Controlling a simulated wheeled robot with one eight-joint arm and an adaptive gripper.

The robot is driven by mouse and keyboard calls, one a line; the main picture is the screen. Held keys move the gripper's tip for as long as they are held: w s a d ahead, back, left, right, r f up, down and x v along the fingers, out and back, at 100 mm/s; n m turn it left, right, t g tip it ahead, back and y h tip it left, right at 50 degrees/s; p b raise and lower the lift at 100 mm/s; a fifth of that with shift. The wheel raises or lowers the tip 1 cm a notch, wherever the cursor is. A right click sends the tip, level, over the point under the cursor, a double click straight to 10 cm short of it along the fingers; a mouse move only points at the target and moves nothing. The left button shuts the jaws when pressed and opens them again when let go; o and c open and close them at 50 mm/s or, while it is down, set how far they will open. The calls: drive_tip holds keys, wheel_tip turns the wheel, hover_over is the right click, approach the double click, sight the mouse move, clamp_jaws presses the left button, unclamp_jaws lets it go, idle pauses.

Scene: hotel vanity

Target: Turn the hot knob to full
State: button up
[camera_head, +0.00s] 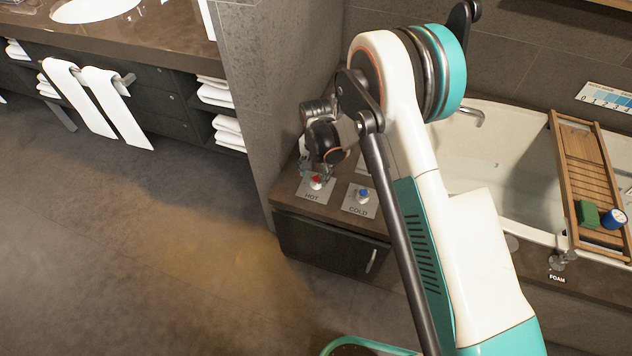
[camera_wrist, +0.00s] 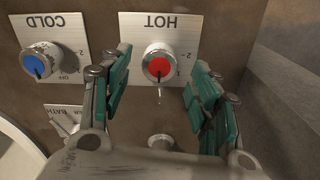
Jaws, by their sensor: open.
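The hot knob (camera_wrist: 158,66) has a red cap and a silver rim on a white plate marked HOT. In the wrist view it sits between and just beyond the two green-padded fingers of my gripper (camera_wrist: 155,88), which is open and apart from it on both sides. Its dark pointer is toward the bottom of the picture, near a scale mark. The fingertips are small and partly hidden there.
The blue cold knob (camera_wrist: 37,65) stands beside the hot one, its plate marked COLD. Another plate (camera_wrist: 66,118) and a round silver fitting (camera_wrist: 160,142) lie nearer my gripper. A tiled wall (camera_head: 262,90) rises beside the counter. The bathtub (camera_head: 508,190) holds a wooden tray (camera_head: 577,150).

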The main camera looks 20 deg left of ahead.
sight(316, 179)
drive_tip(key=shift+f+b, duration=0.55)
drive_tip(key=shift+f, duration=1.45)
drive_tip(key=shift+c, duration=0.2)
drive_tip(key=c, duration=1)
